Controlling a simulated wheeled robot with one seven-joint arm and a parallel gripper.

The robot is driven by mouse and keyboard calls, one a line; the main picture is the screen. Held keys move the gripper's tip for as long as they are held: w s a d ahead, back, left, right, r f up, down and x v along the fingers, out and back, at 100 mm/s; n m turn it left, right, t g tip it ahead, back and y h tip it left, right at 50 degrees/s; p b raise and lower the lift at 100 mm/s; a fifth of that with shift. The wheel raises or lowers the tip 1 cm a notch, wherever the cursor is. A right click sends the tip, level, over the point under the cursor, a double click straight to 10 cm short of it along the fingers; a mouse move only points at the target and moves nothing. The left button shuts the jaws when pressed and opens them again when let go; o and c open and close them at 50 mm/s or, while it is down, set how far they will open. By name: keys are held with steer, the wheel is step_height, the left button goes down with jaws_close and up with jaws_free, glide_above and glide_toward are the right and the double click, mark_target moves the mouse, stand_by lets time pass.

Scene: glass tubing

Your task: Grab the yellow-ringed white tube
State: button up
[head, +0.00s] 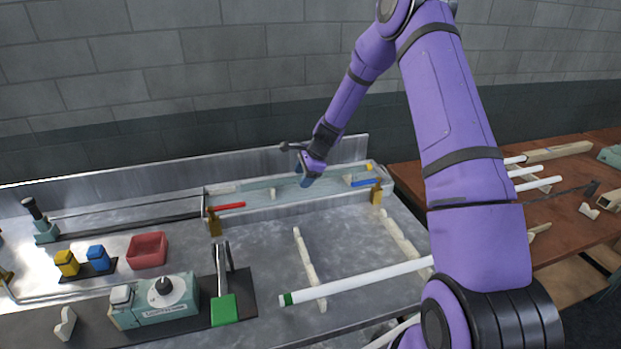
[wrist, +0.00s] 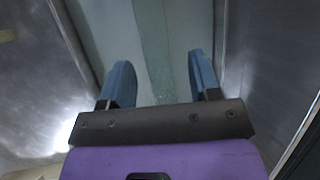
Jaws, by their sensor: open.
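I cannot make out a yellow ring on any white tube. A white tube with a green ring (head: 355,282) lies across two pale notched rails at the front, its right end behind my arm. Another white tube (head: 395,331) is partly hidden at the bottom. Several white tubes (head: 540,184) lie on the brown table at right, their left ends hidden by my arm. My gripper (head: 306,181) is over the long trough at the back, away from these tubes. In the wrist view my gripper (wrist: 160,75) is open, with a greenish glassy strip (wrist: 150,45) below and nothing held.
The trough (head: 285,208) has red (head: 230,206), blue (head: 365,183) and yellow (head: 369,167) pieces near its ends. A red bin (head: 147,250), a teal machine (head: 165,300) and a green block (head: 224,309) stand at left. Bare metal lies between the pale rails (head: 308,265).

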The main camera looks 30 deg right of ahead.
steer(key=shift+c, duration=0.2)
jaws_close()
steer(key=shift+r, duration=0.15)
